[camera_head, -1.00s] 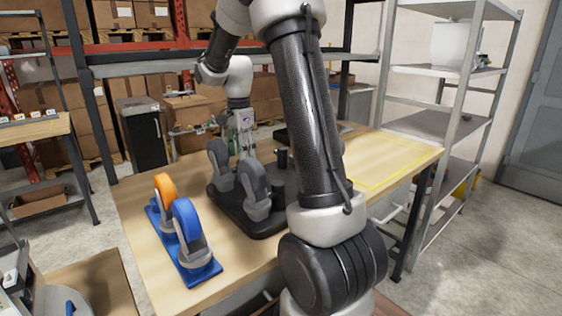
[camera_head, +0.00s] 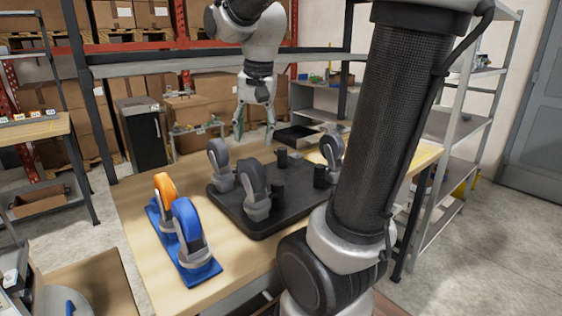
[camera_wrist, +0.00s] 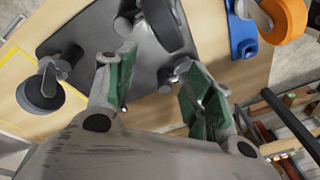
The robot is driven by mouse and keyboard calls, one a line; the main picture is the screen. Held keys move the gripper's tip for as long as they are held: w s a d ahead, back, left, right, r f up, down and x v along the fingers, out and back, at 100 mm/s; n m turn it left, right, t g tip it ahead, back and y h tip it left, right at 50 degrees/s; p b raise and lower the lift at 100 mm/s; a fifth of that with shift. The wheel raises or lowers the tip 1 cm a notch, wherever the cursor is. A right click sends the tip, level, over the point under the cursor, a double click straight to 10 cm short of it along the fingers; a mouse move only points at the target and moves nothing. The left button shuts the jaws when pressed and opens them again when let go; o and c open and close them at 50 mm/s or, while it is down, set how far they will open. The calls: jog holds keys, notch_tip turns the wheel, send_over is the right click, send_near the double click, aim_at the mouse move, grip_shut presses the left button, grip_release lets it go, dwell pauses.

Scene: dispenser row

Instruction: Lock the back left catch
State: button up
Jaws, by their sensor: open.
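A black plate (camera_head: 290,208) on the wooden table carries grey swivel casters, wheels up. The back left caster (camera_head: 219,165) stands at the plate's back left corner; the front left caster (camera_head: 255,190) and back right caster (camera_head: 331,155) also show. I cannot make out the state of its catch. My gripper (camera_head: 254,131) is open and empty, above the table behind the plate, a little right of the back left caster. In the wrist view, a dark caster wheel (camera_wrist: 168,22) lies beyond and between the open fingers (camera_wrist: 155,65), apart from them. The front right corner is hidden by my arm.
A blue base (camera_head: 200,270) with an orange wheel (camera_head: 165,188) and a blue wheel (camera_head: 187,220) stands left of the plate. Dark upright posts (camera_head: 320,176) rise from the plate. A black tray (camera_head: 298,137) lies behind. Shelving stands at the back and right.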

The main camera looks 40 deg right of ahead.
jog(key=s+a+f+n+t, duration=0.2)
jog(key=s+n, duration=0.6)
jog(key=s, duration=0.5)
jog(key=shift+a+f+n, duration=0.15)
jog(key=shift+f+n, duration=0.25)
jog(key=shift+f, duration=0.15)
